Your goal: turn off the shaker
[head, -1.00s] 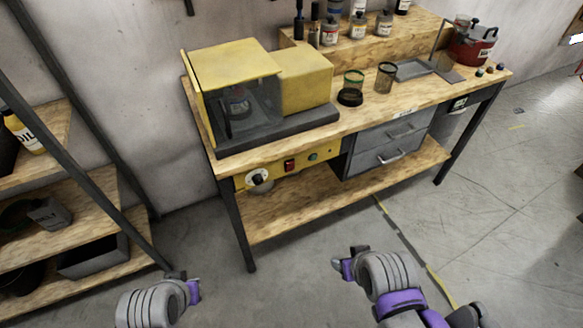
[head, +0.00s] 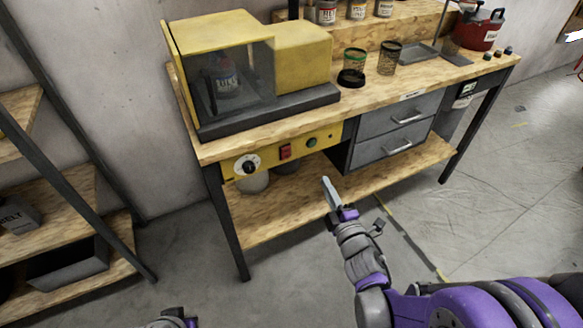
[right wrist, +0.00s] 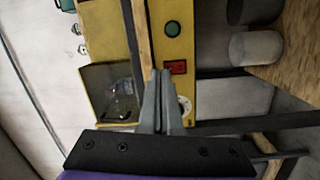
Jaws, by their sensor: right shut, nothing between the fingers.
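The shaker (head: 300,55) is a yellow machine with a clear dark-tinted hood and a bottle (head: 225,75) inside, on the bench. Its yellow control panel (head: 325,137), under the bench top's front edge, has a black-and-white dial (head: 248,166), a red switch (head: 286,152) and a green button (head: 311,142). My right gripper (head: 326,181) is shut and empty, in front of and below the panel. In the right wrist view its fingertips (right wrist: 162,73) appear just beside the red switch (right wrist: 176,67), with the green button (right wrist: 172,28) beyond; contact cannot be told. My left gripper (head: 178,318) is mostly cut off at the bottom edge.
The wooden bench (head: 430,90) has grey drawers (head: 392,133) right of the panel and a lower shelf (head: 290,205) with containers (head: 252,183). Mesh cups (head: 389,58) stand on top. A shelf rack (head: 70,205) stands at left. The floor before the bench is clear.

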